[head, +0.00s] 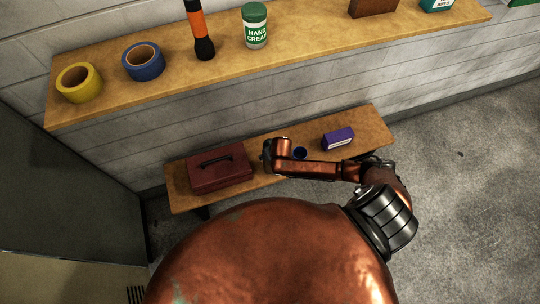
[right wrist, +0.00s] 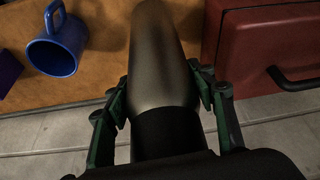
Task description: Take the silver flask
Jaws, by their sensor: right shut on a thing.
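The silver flask (right wrist: 158,60) fills the middle of the right wrist view, a smooth grey metallic cylinder with a black section at the near end. My right gripper (right wrist: 163,90) is shut on it, with one green finger against each side. In the head view my right gripper (head: 268,156) is over the low wooden bench, between the red toolbox and the blue mug. The flask cannot be made out there, as my arm covers that spot. My left gripper is in neither view.
On the low bench (head: 362,128) are a red toolbox (head: 220,172), a blue mug (head: 300,153) and a purple box (head: 338,138). The upper shelf (head: 310,40) holds yellow tape (head: 79,83), blue tape (head: 143,61), a flashlight (head: 199,32) and hand cream (head: 254,27). Floor is clear at right.

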